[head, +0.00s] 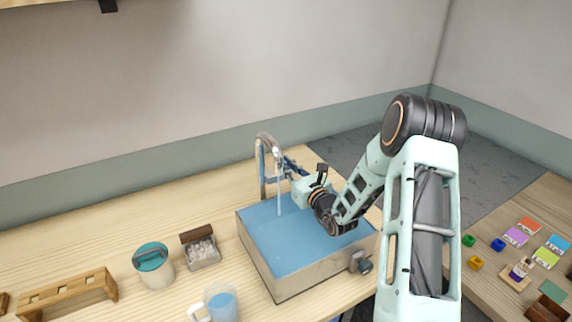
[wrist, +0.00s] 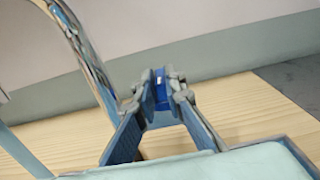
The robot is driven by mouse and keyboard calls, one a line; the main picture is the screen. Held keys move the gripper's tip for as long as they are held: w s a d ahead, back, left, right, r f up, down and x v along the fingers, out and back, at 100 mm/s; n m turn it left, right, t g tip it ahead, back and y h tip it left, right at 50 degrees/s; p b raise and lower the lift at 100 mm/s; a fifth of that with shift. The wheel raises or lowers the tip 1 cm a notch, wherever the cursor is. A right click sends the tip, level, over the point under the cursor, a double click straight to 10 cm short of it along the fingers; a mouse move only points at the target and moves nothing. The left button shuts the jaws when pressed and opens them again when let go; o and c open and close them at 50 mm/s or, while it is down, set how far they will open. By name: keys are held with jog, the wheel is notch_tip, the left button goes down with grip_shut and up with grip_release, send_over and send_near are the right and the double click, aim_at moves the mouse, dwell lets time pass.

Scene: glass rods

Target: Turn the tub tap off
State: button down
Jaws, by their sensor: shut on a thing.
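The chrome tap (head: 268,138) arches over the back left of the tub (head: 318,280). A thin stream of water (head: 279,200) falls from its spout into the tub, which holds blue water. My gripper (head: 288,170) reaches over the tub from the right, beside the tap. In the wrist view, my gripper (wrist: 162,92) is shut on a small blue part, seemingly the tap handle (wrist: 161,90). The fingers hide most of it. The curved chrome pipe (wrist: 88,55) rises to the left of the fingers.
A drain valve (head: 360,262) is on the tub's front right. Left of the tub are a box of pale pieces (head: 203,252), a teal-lidded pot (head: 153,265), a mug (head: 220,303) and a wooden rack (head: 68,294). Coloured blocks and cards lie on the right table (head: 488,222).

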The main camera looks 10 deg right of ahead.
jog(key=shift+s+a+m+h+p, duration=0.1)
jog(key=shift+m+h+p, duration=0.5)
jog(key=shift+h, duration=0.2)
jog(key=shift+r+m+t+h+p, duration=0.1)
jog(key=shift+m+t+h+p, duration=0.2)
jog(key=shift+h+p, duration=0.3)
jog(key=shift+a+h, duration=0.1)
jog(key=shift+h, duration=0.2)
jog(key=m+h+p, duration=0.2)
jog(key=h+p, duration=0.1)
jog(key=shift+a, duration=0.15)
jog(key=shift+a+m+h+p, duration=0.25)
jog(key=shift+m+h+p, duration=0.2)
jog(key=shift+m+h, duration=0.9)
jog(key=shift+a+m+g+h, duration=0.2)
jog(key=shift+m+g+h, duration=0.25)
jog(key=shift+h, duration=0.7)
jog(key=shift+m+h, duration=0.3)
jog(key=shift+h, duration=0.2)
jog(key=shift+a+m+g+h, duration=0.1)
jog(key=shift+m+g+h, duration=0.5)
jog(key=shift+h, duration=0.2)
